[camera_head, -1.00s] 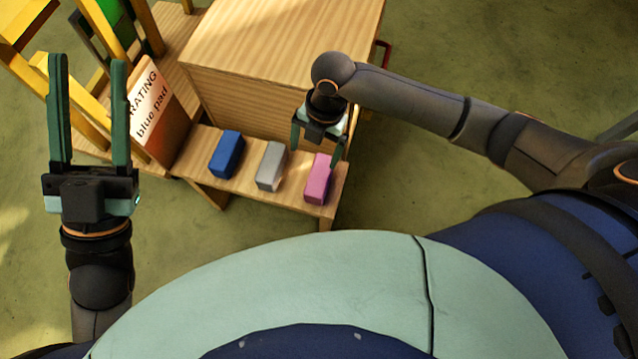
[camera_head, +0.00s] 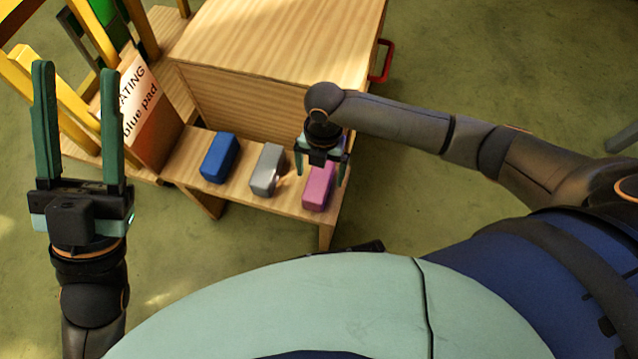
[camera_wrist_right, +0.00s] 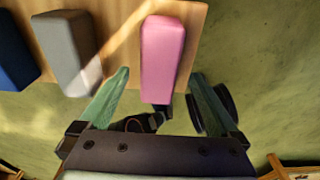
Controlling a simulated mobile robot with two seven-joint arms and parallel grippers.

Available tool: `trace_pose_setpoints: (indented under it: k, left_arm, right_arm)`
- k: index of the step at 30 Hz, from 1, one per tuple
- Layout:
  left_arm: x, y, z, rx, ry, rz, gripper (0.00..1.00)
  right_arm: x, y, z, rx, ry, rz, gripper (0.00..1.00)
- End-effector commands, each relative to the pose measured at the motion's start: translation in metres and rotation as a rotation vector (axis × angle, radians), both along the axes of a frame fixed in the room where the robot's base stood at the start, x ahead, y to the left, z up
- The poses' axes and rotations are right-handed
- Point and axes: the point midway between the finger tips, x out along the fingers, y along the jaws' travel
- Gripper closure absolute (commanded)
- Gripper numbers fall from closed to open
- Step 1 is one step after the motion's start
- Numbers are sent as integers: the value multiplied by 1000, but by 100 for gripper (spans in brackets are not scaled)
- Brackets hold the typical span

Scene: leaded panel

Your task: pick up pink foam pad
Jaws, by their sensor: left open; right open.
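The pink foam pad (camera_head: 318,188) lies at the right end of a low wooden shelf, and in the right wrist view the pink foam pad (camera_wrist_right: 162,58) lies ahead, in line with the gap between the fingers. My right gripper (camera_head: 320,172) is open above the pad, with a finger to either side of it in the head view. In the right wrist view my right gripper (camera_wrist_right: 161,82) is empty. The right hand hides the pad's far end in the head view. My left gripper (camera_head: 76,75) is open, empty and far to the left, away from the pad.
A grey pad (camera_head: 267,170) and a blue pad (camera_head: 219,157) lie left of the pink one on the wooden shelf (camera_head: 290,212). A wooden box (camera_head: 280,40) with a red handle (camera_head: 382,62) stands behind. A sign (camera_head: 140,100) mentioning a blue pad leans at left.

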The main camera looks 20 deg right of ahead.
Motion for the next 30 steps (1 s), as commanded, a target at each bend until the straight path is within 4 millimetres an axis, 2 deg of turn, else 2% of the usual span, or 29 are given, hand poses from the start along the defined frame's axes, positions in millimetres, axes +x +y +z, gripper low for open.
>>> trace_pose_setpoints:
  k: [1,4,12,30]
  left_arm:
    - [0,-1,-11,-4,4,-5,50]
    - [1,-1,-17,-13,13,-13,50]
    - [1,-2,-18,-10,22,-21,50]
    - [0,-3,-17,-5,16,-23,50]
  right_arm:
    - [0,3,-14,0,1,0,3]
    - [-2,3,-27,-2,1,-1,3]
    - [-2,3,-29,-1,0,-1,3]
    - [-2,3,-29,-1,-1,-1,69]
